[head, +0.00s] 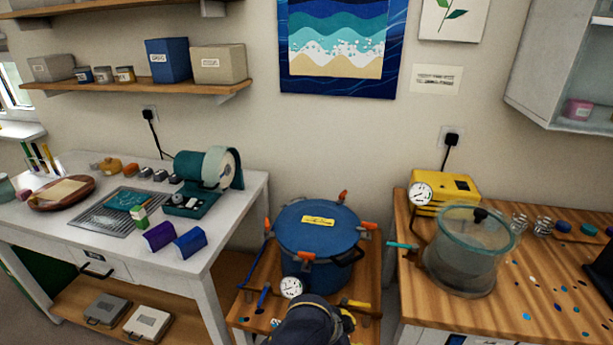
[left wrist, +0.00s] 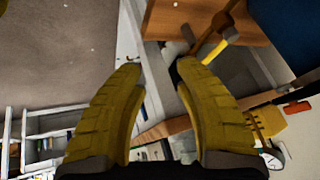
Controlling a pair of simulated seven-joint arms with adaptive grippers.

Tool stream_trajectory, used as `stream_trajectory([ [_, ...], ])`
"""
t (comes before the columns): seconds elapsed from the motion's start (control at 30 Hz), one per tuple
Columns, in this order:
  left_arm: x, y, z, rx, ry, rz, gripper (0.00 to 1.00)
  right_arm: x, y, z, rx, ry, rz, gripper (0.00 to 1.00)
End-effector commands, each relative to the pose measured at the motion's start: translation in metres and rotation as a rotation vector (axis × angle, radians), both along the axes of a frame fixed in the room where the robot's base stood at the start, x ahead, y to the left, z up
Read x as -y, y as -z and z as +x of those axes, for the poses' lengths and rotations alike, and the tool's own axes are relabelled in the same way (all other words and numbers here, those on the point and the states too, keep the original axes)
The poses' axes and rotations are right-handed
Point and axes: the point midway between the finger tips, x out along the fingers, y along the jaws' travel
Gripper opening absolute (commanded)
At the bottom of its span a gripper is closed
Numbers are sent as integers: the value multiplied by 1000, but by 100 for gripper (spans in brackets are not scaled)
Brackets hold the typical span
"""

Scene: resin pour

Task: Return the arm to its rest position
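My left gripper (left wrist: 158,70) fills the left wrist view. Its two yellow fingers are spread apart with nothing held between them. In the head view a dark arm part of mine with a yellow piece beside it rises from the bottom edge, in front of the blue pressure pot (head: 316,240); its fingertips cannot be made out there. The pot has orange clamps and its lid is on. My right gripper is not seen in either view.
The white table (head: 222,215) at left bears a teal machine (head: 205,175), purple (head: 159,236) and blue (head: 190,242) blocks. A gauge (head: 291,287) sits at the pot's front. The wooden bench (head: 540,310) at right bears a clear chamber (head: 467,255) and yellow pump (head: 445,187).

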Motion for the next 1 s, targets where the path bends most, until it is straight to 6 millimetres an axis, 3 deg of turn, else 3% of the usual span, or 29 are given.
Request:
stream_trajectory([
  [0.27,-102,31,-23,43,-317,-8,33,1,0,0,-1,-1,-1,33],
  [0.47,-198,49,-56,87,-545,69,33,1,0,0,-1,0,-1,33],
  [0.6,-269,53,-89,128,-685,160,33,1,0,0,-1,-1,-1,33],
  [0.8,-336,49,-125,172,-800,268,33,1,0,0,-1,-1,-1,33],
  [1.0,-380,40,-154,205,-868,355,33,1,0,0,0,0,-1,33],
])
